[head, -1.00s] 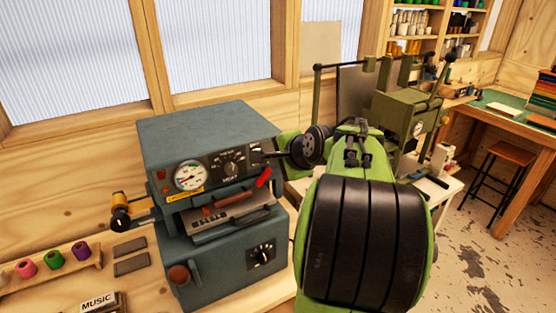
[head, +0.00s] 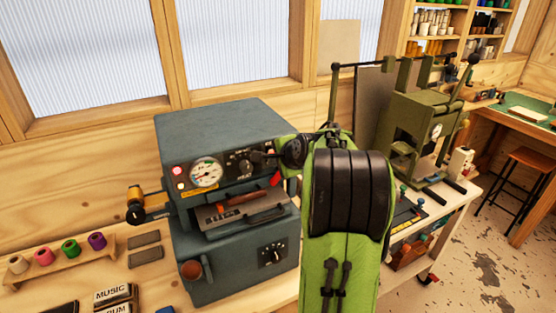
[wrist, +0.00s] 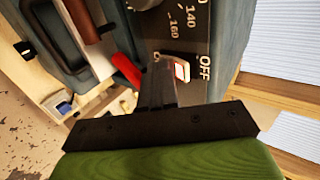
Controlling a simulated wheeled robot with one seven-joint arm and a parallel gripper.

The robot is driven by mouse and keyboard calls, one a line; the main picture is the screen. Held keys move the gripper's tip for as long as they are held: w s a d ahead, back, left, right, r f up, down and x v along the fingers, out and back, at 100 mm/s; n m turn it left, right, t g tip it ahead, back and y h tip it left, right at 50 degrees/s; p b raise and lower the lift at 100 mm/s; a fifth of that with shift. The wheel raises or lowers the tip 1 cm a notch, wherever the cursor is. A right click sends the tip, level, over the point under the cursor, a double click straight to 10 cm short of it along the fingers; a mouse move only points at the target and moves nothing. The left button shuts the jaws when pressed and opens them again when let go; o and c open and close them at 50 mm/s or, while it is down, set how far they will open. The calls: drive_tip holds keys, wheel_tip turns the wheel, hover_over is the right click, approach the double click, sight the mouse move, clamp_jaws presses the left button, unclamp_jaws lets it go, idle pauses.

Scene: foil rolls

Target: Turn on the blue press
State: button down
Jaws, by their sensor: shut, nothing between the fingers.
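The blue press (head: 215,130) stands on the bench with a gauge (head: 206,173), a dial and two glowing lamps (head: 177,171) on its front panel. My gripper (head: 256,157) is shut and empty at the right part of this panel. In the wrist view its closed fingers (wrist: 158,75) point at the panel beside a small red and white rocker switch (wrist: 182,71). The word OFF shows right of the switch. The fingers are close to the switch; I cannot tell whether they touch it. My arm hides the panel's right edge in the head view.
A red lever (wrist: 127,69) is close to my fingers. A brown-handled drawer (head: 240,212) juts from the press front. Coloured foil rolls (head: 71,248) stand on a rack at left. A green press (head: 425,125) stands at right.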

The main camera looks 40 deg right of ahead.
drive_tip(key=shift+r+p, duration=0.7)
drive_tip(key=shift+r, duration=0.15)
